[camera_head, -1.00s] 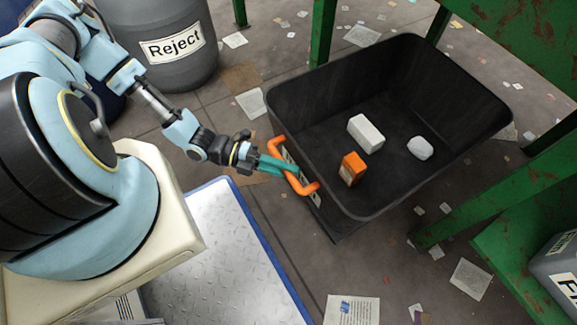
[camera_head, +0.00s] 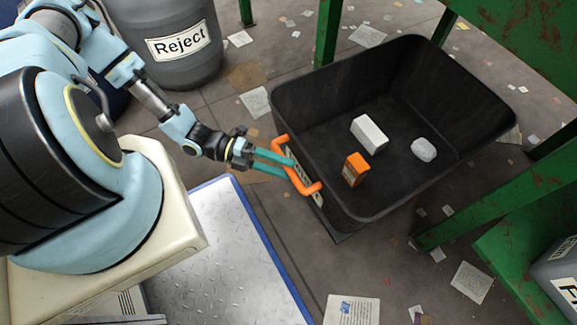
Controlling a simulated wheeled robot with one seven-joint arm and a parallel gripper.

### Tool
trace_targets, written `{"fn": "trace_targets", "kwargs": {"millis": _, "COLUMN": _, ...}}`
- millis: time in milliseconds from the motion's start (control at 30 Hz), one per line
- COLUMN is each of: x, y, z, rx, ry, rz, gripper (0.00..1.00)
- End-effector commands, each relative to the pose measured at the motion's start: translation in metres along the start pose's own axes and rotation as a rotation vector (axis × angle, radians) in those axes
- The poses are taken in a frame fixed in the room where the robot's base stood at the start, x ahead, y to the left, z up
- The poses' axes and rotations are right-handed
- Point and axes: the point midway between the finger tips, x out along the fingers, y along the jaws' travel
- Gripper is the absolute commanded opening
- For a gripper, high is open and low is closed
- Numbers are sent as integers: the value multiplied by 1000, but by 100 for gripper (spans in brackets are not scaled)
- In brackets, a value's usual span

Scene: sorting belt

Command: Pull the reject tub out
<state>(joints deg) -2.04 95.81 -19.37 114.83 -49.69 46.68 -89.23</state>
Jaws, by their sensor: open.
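The black tub (camera_head: 330,190) sits on the floor, partly between the green legs of a frame. It holds a white box (camera_head: 369,134), an orange box (camera_head: 355,169) and a whitish rounded lump (camera_head: 423,150). An orange handle (camera_head: 303,182) is on its near left wall, above a partly hidden label. My gripper (camera_head: 285,163) is open at the handle, its two teal fingers apart and pointing at the handle's upper middle part. I cannot tell whether the fingers touch it.
A grey barrel labelled Reject (camera_head: 178,45) stands at the upper left. Green legs (camera_head: 326,35) stand behind and to the right of the tub. A metal plate with a blue edge (camera_head: 225,250) lies in front. Paper scraps litter the floor.

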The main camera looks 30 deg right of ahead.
Motion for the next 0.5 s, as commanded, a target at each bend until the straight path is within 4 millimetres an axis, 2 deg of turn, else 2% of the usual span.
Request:
{"fn": "trace_targets", "kwargs": {"millis": 100, "x": -26, "y": -1, "z": 1, "rx": 2, "ry": -3, "rz": 4, "gripper": 55}}
{"fn": "trace_targets", "kwargs": {"millis": 300, "x": -63, "y": -1, "z": 1, "rx": 2, "ry": -2, "rz": 3, "gripper": 55}}
{"fn": "trace_targets", "kwargs": {"millis": 500, "x": -84, "y": 0, "z": 1, "rx": 1, "ry": -2, "rz": 1, "gripper": 55}}
